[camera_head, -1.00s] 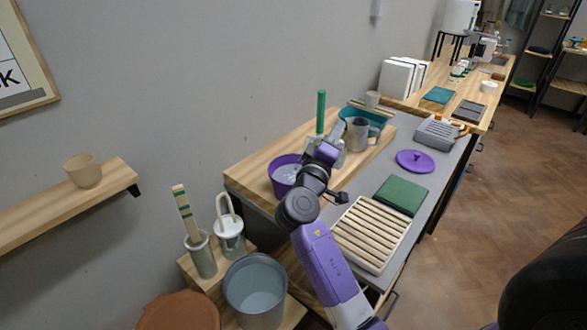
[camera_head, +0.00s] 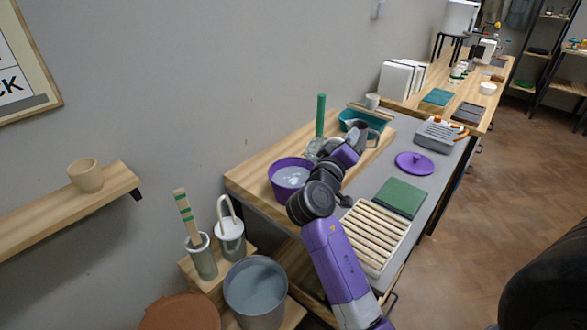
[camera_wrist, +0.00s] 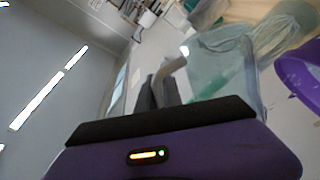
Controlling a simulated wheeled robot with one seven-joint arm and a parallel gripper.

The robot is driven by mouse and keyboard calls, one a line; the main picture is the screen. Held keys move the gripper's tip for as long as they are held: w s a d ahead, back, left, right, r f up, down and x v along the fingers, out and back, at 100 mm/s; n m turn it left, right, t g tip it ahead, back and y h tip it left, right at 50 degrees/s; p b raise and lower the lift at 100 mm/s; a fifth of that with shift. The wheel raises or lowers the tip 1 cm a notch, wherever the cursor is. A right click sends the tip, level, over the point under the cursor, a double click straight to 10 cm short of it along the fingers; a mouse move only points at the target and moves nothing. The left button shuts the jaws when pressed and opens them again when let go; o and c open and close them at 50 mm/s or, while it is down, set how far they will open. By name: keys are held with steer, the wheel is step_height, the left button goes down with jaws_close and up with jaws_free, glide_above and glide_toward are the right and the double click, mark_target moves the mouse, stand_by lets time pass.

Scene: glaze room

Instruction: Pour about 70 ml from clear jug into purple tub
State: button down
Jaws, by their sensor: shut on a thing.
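The purple tub (camera_head: 283,193) stands on the wooden board at the near left end of the bench. A pale liquid surface shows inside it. My gripper (camera_wrist: 164,90) is shut on the clear jug (camera_wrist: 225,62), with the dark fingers at its handle in the wrist view. The wrist view is strongly rolled, and I cannot tell the jug's exact tilt or liquid level. In the head view my wrist, right of the tub, hides much of what lies behind it. The purple tub's edge also shows at the right of the wrist view (camera_wrist: 290,68).
A green stick (camera_head: 320,115) stands upright close behind the tub. A teal basin (camera_head: 377,122) and a grey mug (camera_head: 371,135) are beyond my gripper. A slatted wooden rack (camera_head: 368,236), green mat (camera_head: 400,197) and purple lid (camera_head: 415,162) lie to the right.

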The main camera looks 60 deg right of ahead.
steer(key=shift+s+d+m, duration=0.1)
steer(key=shift+s+m, duration=0.1)
steer(key=shift+m, duration=0.1)
steer(key=shift+s+d+f+m+y+b, duration=0.2)
steer(key=shift+f+m+y, duration=0.15)
steer(key=shift+f, duration=0.2)
steer(key=shift+s+d+f+m+y+b, duration=0.15)
steer(key=shift+f+m+y, duration=0.1)
steer(key=shift+f+m, duration=0.25)
steer(key=shift+a, duration=0.1)
stand_by(0.9)
steer(key=s+d+f+m+y+b, duration=0.1)
steer(key=f, duration=0.2)
steer(key=s+d+f+m+t+y+b, duration=0.1)
steer(key=f+m, duration=0.1)
steer(key=f, duration=0.2)
steer(key=s+d+f+m+y+b, duration=0.1)
steer(key=s+f+m+b, duration=0.1)
steer(key=f, duration=0.2)
steer(key=shift+s+f+t, duration=0.1)
steer(key=shift+t, duration=0.3)
steer(key=shift+s+d+f+m+t+y, duration=0.1)
steer(key=shift+f+m+t+y, duration=0.15)
steer(key=shift+f+m, duration=0.15)
steer(key=shift+s+d+f+m+t+y, duration=0.15)
steer(key=shift+f+m+y, duration=0.1)
steer(key=shift+f, duration=0.15)
steer(key=shift+a, duration=0.1)
